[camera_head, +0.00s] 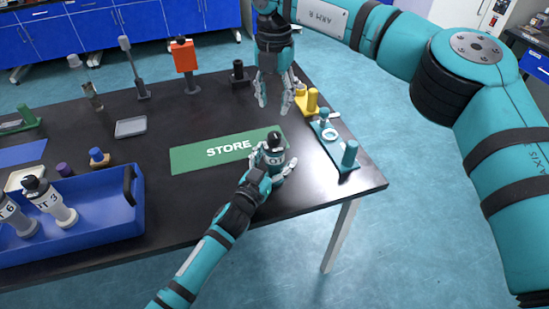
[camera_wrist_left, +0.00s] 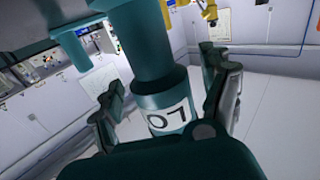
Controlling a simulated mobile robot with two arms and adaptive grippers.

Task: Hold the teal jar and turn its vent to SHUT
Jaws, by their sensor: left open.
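A small jar (camera_head: 274,153) with a dark cap and a pale label stands at the right end of the green STORE mat (camera_head: 215,151). In the left wrist view the jar (camera_wrist_left: 170,118) looks dark teal, with a dark mark on its white label. My left gripper (camera_head: 271,165) is open, with its fingers on either side of the jar; both fingers also show in the wrist view (camera_wrist_left: 165,100). My right gripper (camera_head: 273,103) is open and empty, pointing down above the table behind the jar. I cannot make out the vent's setting.
A teal fixture (camera_head: 349,155) with posts stands right of the jar, and a yellow one (camera_head: 312,100) behind it. A blue crate (camera_head: 105,212) with white bottles is at the left. An orange-topped stand (camera_head: 184,58) is at the back. The table's front edge is close.

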